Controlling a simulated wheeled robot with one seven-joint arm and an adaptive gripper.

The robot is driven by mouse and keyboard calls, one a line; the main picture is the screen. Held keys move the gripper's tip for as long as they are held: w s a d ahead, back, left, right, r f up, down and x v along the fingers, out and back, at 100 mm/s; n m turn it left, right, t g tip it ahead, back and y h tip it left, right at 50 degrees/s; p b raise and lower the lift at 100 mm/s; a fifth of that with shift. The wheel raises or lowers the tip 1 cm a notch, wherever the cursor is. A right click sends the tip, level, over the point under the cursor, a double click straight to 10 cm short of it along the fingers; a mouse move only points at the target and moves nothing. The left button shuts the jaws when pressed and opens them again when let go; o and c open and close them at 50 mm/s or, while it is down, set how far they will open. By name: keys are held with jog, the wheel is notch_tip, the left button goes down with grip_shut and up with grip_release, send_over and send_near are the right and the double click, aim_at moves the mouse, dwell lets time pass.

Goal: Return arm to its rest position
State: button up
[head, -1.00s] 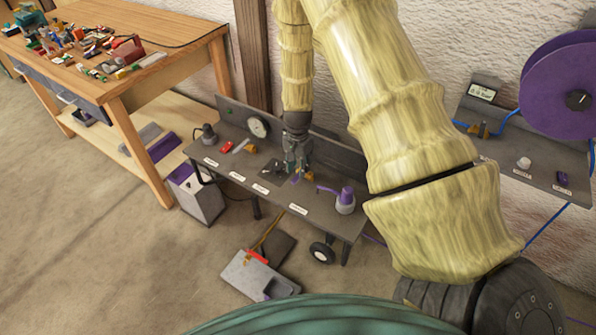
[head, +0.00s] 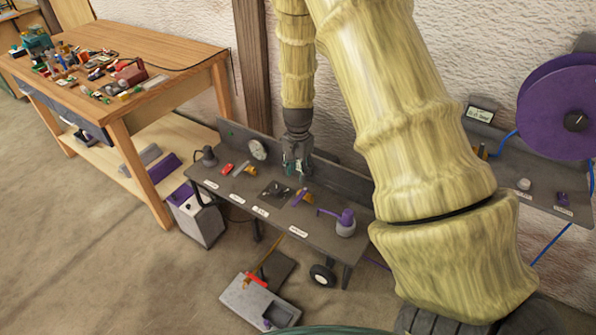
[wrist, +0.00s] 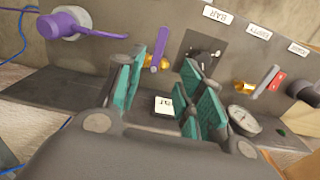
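My gripper (head: 297,172) hangs from the bamboo-like arm above the dark grey bench (head: 240,205), fingers pointing down. The fingertips look clear of the bench.
The bench carries a round gauge (head: 258,149), a red block (head: 227,170) and a purple-and-white device (head: 345,223). A cluttered wooden table (head: 150,90) stands left. A purple spool (head: 560,105) is at right. A grey box (head: 260,303) lies on the floor.

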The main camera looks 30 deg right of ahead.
jog(key=s+a+f+n, duration=0.1)
jog(key=s+f, duration=0.2)
jog(key=s+a+f+n, duration=0.1)
jog(key=s+a+f, duration=0.1)
jog(key=s+f, duration=0.1)
jog(key=s+a+f+n+h, duration=0.1)
jog(key=s+f, duration=0.2)
jog(key=f, duration=0.1)
jog(key=shift+s+a+f+n, duration=0.2)
jog(key=shift+a+f+n, duration=0.1)
jog(key=shift+f+n, duration=0.1)
jog(key=s+a+f+n, duration=0.3)
jog(key=s+a, duration=0.1)
jog(key=s, duration=0.4)
jog(key=s+a+f+n, duration=0.3)
jog(key=s+a, duration=0.2)
jog(key=s, duration=0.4)
jog(key=s+a+f+n+y, duration=0.1)
jog(key=s+a+f+n, duration=0.2)
jog(key=s, duration=0.6)
jog(key=shift+a+f, duration=0.35)
jog(key=shift+a, duration=0.9)
jog(key=shift+s, duration=0.1)
